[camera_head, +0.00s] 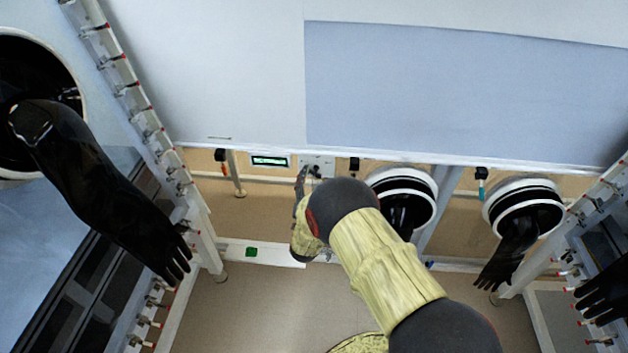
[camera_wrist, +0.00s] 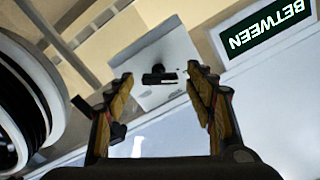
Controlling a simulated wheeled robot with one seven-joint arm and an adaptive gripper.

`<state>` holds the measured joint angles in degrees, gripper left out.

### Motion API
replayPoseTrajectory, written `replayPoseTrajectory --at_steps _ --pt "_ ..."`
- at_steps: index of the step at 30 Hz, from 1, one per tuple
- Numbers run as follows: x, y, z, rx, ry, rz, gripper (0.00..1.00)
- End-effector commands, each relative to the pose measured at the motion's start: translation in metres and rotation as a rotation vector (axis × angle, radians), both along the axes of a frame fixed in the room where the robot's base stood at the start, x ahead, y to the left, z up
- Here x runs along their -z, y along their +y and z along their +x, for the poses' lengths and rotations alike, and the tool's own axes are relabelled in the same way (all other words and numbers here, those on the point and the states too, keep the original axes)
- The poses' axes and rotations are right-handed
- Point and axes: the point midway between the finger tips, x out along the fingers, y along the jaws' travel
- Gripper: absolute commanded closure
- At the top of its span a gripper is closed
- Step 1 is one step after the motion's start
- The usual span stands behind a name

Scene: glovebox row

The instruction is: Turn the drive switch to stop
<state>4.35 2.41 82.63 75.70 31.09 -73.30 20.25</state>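The drive switch (camera_wrist: 158,76) is a small dark knob on a light grey plate (camera_wrist: 178,50) in the wrist view. My gripper (camera_wrist: 160,80) is open, one finger to each side of the knob. The fingers look apart from the knob, but I cannot tell how far the tips are from the plate. In the head view the plate (camera_head: 318,161) shows under the white cabinet's edge, and my gripper (camera_head: 299,186) is just in front of it, partly hidden by my arm. A display (camera_wrist: 268,27) beside the plate reads "BETWEEN".
The lit display (camera_head: 270,161) is left of the plate in the head view. A white-ringed glove port (camera_head: 402,174) with a hanging black glove is close on the right, another (camera_head: 523,207) farther right. A large black glove (camera_head: 100,190) hangs at left. Open floor (camera_head: 270,310) lies below.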

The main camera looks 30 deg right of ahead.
Motion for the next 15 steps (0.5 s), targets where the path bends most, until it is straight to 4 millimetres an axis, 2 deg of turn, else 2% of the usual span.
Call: replayPoseTrajectory --at_steps 15 --pt "0.0 0.0002 -0.0002 0.0 0.0 0.0 0.76"
